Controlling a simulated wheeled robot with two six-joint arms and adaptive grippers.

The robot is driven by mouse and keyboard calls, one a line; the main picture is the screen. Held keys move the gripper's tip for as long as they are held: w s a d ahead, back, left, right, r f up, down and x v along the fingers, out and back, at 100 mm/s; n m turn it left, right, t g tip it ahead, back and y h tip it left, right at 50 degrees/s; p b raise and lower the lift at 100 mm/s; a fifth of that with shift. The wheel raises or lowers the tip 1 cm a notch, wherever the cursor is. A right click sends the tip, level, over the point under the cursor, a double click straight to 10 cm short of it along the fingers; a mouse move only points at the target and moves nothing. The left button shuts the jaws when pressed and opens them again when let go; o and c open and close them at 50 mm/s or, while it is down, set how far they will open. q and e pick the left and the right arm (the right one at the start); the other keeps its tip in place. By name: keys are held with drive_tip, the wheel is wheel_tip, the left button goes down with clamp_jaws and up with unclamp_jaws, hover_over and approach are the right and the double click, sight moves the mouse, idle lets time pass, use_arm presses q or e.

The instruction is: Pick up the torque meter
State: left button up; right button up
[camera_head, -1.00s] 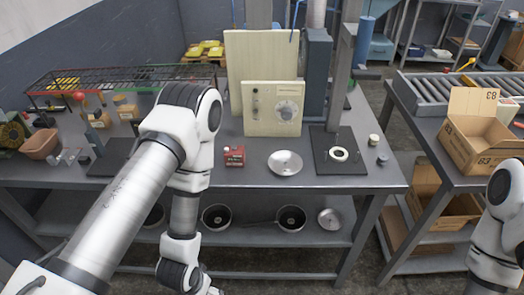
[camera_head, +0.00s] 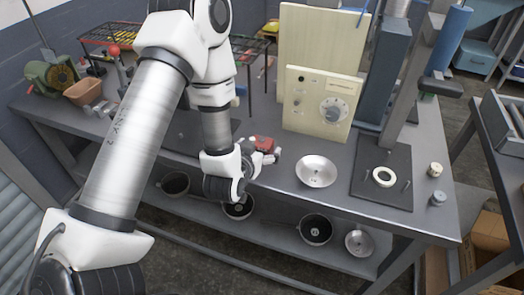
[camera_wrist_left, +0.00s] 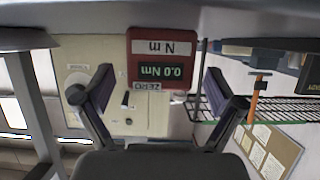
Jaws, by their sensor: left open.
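The torque meter is a small red box (camera_head: 266,143) on the workbench, left of the silver bowl. My left gripper (camera_head: 263,156) is at its near side and partly hides it in the head view. In the left wrist view, the torque meter (camera_wrist_left: 134,70) appears upside down with a green display reading 0.0 Nm. There the left gripper's two fingers (camera_wrist_left: 158,82) are spread apart, one to each side of the meter, with visible gaps. The left gripper is open and holds nothing. My right gripper is not in view.
A cream control panel with a dial (camera_head: 318,105) stands behind the meter. A shallow silver bowl (camera_head: 316,171) is to its right, then a dark plate with a pale ring (camera_head: 383,177). Pans (camera_head: 316,229) sit on the lower shelf.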

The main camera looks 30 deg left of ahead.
use_arm(q)
drive_tip(key=shift+x, duration=1.05)
drive_tip(key=shift+s+r, duration=0.1)
drive_tip(key=c, duration=1.5)
drive_tip(key=shift+o, duration=0.2)
